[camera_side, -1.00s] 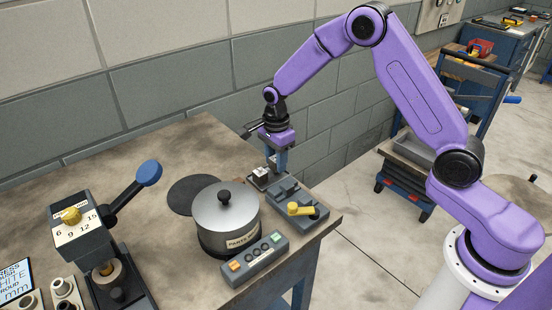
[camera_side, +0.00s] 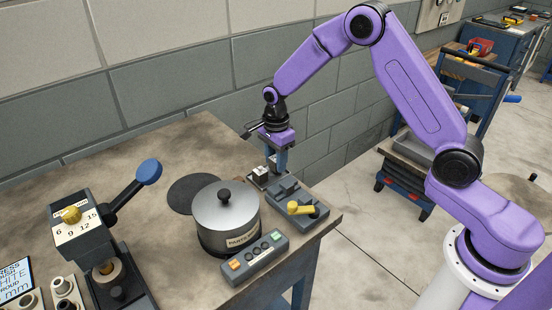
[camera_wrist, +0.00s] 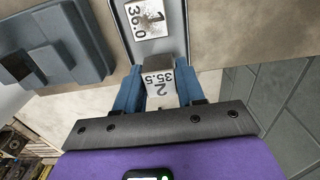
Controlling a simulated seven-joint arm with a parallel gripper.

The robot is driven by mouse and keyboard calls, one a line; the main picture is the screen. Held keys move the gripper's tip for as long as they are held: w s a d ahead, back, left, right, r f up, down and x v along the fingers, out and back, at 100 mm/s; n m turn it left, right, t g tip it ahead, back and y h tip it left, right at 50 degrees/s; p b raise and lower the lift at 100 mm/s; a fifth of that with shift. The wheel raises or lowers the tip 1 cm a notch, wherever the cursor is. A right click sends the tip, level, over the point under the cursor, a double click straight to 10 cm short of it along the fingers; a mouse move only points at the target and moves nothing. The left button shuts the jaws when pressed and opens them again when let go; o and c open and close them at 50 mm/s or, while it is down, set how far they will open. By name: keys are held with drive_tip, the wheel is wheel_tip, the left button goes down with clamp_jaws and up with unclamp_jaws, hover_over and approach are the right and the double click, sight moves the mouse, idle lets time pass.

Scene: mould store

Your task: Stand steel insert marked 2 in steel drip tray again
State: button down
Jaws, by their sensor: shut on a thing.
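The steel insert marked 2 and 35.5 (camera_wrist: 160,88) is between the blue fingers of my gripper (camera_wrist: 160,92) in the wrist view. My gripper is shut on it. The grey steel drip tray (camera_wrist: 153,52) lies just beyond, with the insert marked 1 and 36.0 (camera_wrist: 147,18) in its far part. The held insert overlaps the tray's near end in this view; I cannot tell whether it touches the tray floor. In the side view my gripper (camera_side: 277,170) points down at the tray (camera_side: 261,185), and its fingers hide the held insert.
A grey fixture with a yellow handle (camera_side: 301,208) stands close beside the tray. A lidded pot (camera_side: 226,215), a button box (camera_side: 255,256) and a press with a blue-knobbed lever (camera_side: 148,172) stand on the bench. A dark round mat (camera_side: 192,192) lies behind the pot. The block wall is close behind.

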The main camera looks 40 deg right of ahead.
drive_tip(key=shift+f, duration=0.6)
idle(0.3)
drive_tip(key=c, duration=0.8)
unclamp_jaws()
drive_tip(key=shift+r, duration=0.1)
drive_tip(key=shift+r, duration=2.15)
drive_tip(key=shift+o, duration=0.3)
drive_tip(key=o, duration=0.5)
drive_tip(key=shift+r, duration=0.1)
